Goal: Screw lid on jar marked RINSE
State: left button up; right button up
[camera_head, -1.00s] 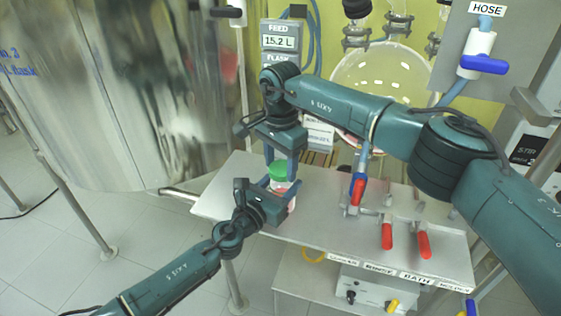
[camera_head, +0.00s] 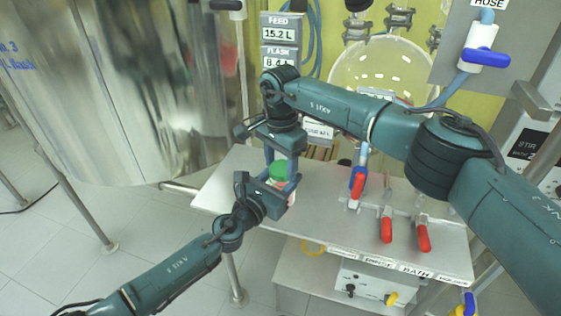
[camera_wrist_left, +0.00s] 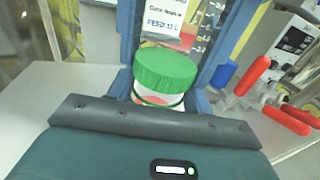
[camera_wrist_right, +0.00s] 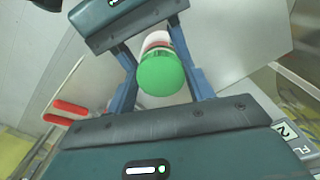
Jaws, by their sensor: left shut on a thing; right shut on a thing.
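The green lid (camera_head: 279,170) is on top of the small white jar (camera_head: 290,187). The lid (camera_wrist_left: 165,72) and jar (camera_wrist_left: 150,100) also show in the left wrist view, with a pinkish patch on the jar. My left gripper (camera_head: 280,187) is shut on the jar from the front left. My right gripper (camera_head: 281,165) points down from above, shut on the lid, its fingers on both sides of it. The right wrist view shows the lid (camera_wrist_right: 160,74) from above. How tightly the lid sits is unclear. The jar's marking is not readable.
The steel shelf (camera_head: 235,190) lies below the jar. Red-handled valves (camera_head: 387,229) and a blue-and-red valve (camera_head: 358,183) stand to the right. A large steel vessel (camera_head: 120,90) is at the left. A round glass flask (camera_head: 385,75) is behind my right arm.

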jog(key=shift+s+f, duration=0.1)
jog(key=shift+f, duration=0.4)
jog(key=shift+d+f, duration=0.1)
jog(key=shift+f, duration=0.2)
jog(key=shift+c, duration=0.9)
jog(key=shift+d+r, duration=0.1)
jog(key=shift+s+d+f, duration=0.15)
jog(key=shift+f, duration=0.95)
dwell(2.9)
jog(key=o, duration=0.8)
jog(key=shift+w+r, duration=0.15)
jog(key=shift+r, duration=0.75)
jog(key=shift+w+r, duration=0.15)
jog(key=shift+r, duration=0.7)
jog(key=shift+s+a+r, duration=0.15)
jog(key=shift+a+r, duration=0.1)
jog(key=shift+s+a+r, duration=0.1)
jog(key=c, duration=0.8)
